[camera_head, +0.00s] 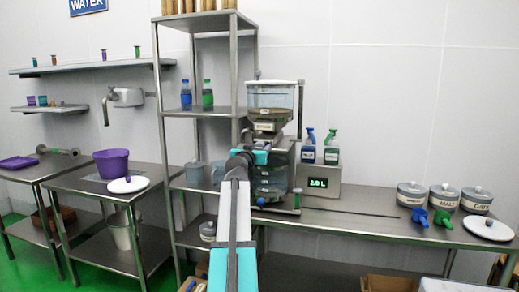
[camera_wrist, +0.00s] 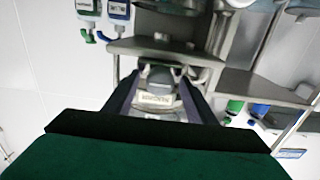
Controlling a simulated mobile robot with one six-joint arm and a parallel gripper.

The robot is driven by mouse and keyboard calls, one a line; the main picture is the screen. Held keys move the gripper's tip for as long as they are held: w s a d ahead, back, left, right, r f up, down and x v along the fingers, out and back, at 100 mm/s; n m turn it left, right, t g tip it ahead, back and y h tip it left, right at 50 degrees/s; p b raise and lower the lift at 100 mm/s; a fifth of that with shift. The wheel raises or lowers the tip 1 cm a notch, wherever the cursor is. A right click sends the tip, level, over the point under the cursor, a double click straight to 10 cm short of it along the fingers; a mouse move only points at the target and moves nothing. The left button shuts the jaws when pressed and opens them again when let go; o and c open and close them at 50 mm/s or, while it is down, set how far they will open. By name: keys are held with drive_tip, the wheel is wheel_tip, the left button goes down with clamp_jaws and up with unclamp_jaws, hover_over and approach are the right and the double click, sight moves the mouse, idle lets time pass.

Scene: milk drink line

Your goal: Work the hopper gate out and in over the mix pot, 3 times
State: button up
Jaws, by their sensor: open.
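The clear hopper (camera_head: 270,98) stands on a metal frame in the middle of the head view, with a labelled lower part. The mix pot (camera_head: 271,180) seems to be the clear round vessel below it, partly hidden by my arm. My gripper (camera_head: 248,156) is in front of the gap between hopper and pot. In the wrist view my gripper (camera_wrist: 160,82) is open, its dark fingers apart on both sides of a grey part with a pale label (camera_wrist: 155,100). I cannot tell the gate itself apart, nor whether the fingers touch anything.
Labelled canisters (camera_head: 411,194) and scoops (camera_head: 442,219) are farther right on the steel bench (camera_head: 355,222). A shelf rack (camera_head: 201,108) stands close on the left.

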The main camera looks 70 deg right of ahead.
drive_tip(key=a+b, duration=0.1)
drive_tip(key=a, duration=1.1)
drive_tip(key=shift+s, duration=0.35)
drive_tip(key=shift+r+p, duration=0.45)
drive_tip(key=shift+p, duration=1.75)
drive_tip(key=shift+c, duration=0.2)
drive_tip(key=shift+p, duration=1.2)
drive_tip(key=shift+a+f+p, duration=0.1)
drive_tip(key=shift+f+p, duration=0.05)
drive_tip(key=shift+p, duration=0.75)
drive_tip(key=shift+f, duration=0.1)
drive_tip(key=shift+w+d+p, duration=0.2)
drive_tip(key=shift+d+p, duration=0.8)
drive_tip(key=shift+d, duration=2.45)
drive_tip(key=shift+w+d+p, duration=0.2)
drive_tip(key=shift+d+p, duration=0.75)
drive_tip(key=shift+d, duration=2.5)
